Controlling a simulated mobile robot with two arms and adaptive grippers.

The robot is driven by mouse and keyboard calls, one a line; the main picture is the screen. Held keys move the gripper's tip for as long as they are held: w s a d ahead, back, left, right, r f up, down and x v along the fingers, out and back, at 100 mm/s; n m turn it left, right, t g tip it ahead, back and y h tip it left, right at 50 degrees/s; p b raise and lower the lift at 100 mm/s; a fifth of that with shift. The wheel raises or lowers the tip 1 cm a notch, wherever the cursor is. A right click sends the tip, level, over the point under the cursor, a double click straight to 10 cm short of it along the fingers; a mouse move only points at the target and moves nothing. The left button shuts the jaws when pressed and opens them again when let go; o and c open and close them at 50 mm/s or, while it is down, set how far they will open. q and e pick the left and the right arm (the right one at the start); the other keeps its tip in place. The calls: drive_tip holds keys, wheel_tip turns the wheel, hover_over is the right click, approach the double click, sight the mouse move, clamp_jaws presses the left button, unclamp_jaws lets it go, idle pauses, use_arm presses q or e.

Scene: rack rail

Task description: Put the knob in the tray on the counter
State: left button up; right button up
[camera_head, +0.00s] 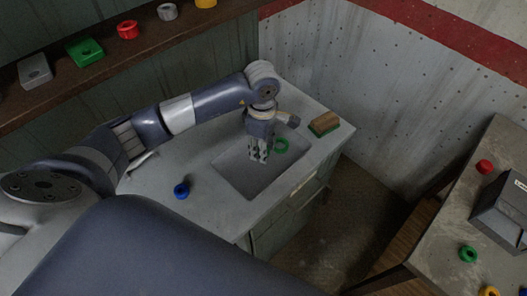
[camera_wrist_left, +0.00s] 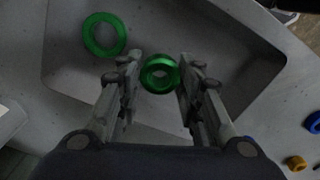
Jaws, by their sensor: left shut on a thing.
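My left gripper (camera_head: 259,158) reaches down over the grey sunken tray (camera_head: 243,180) in the counter (camera_head: 150,205). In the left wrist view the gripper (camera_wrist_left: 157,80) is shut on a small green round knob (camera_wrist_left: 160,73) with a hole in its middle. The tray (camera_wrist_left: 65,75) lies below it. I cannot tell whether the knob touches the tray floor. In the head view the held knob is hidden by the fingers. A larger green ring (camera_head: 281,146) lies in the tray beside the gripper. It also shows in the left wrist view (camera_wrist_left: 89,38). My right gripper is not in view.
A blue ring (camera_head: 181,190) lies on the counter left of the tray. A brown and green sponge (camera_head: 324,123) lies at its far right corner. A shelf (camera_head: 105,72) holds several coloured pieces. A side table (camera_head: 440,222) at the right holds rings and a grey box (camera_head: 505,215).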

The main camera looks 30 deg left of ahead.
use_arm(q)
wheel_tip(320, 180, down, 3)
drive_tip(key=shift+f+p, duration=0.1)
drive_tip(key=shift+p, duration=0.35)
drive_tip(key=shift+f, duration=0.1)
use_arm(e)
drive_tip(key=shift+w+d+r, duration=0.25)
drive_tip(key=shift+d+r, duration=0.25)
use_arm(q)
drive_tip(key=shift+f+b, duration=0.2)
drive_tip(key=shift+b, duration=0.1)
drive_tip(key=o, duration=0.8)
drive_tip(key=shift+r, duration=0.1)
drive_tip(key=shift+c, duration=0.2)
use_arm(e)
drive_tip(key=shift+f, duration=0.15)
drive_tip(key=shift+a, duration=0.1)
